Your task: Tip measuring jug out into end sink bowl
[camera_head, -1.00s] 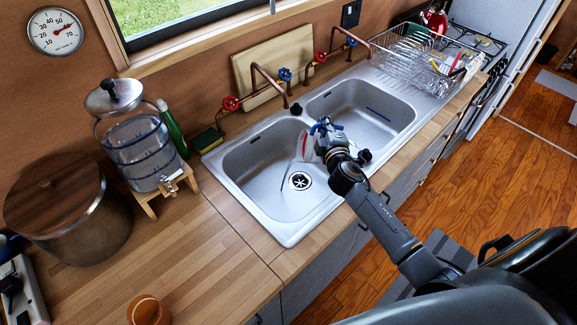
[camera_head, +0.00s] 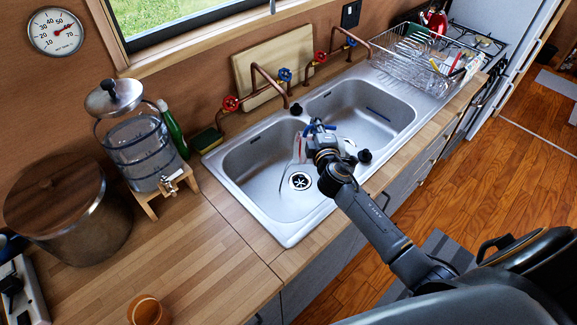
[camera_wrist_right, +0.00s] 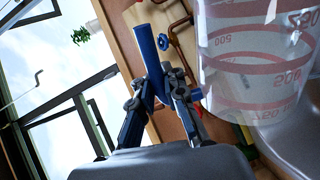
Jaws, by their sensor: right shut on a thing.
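My right gripper (camera_head: 317,130) is shut on the measuring jug (camera_head: 299,149) and holds it over the left sink bowl (camera_head: 262,165), near the divider. In the head view the jug is a small clear shape with a red mark, mostly hidden by the gripper. In the right wrist view the clear jug (camera_wrist_right: 255,65) with red graduation marks fills the right side, and the gripper (camera_wrist_right: 158,85) closes on a blue bar beside it. The jug looks tilted; I cannot tell whether it holds liquid. My left gripper is not in view.
The second bowl (camera_head: 365,112) is empty-looking, with a dish rack (camera_head: 425,60) beyond. Copper taps (camera_head: 268,85) stand behind the sink. A water dispenser (camera_head: 140,150), a green bottle (camera_head: 173,132) and a lidded pot (camera_head: 65,215) stand left. The front left counter is mostly clear.

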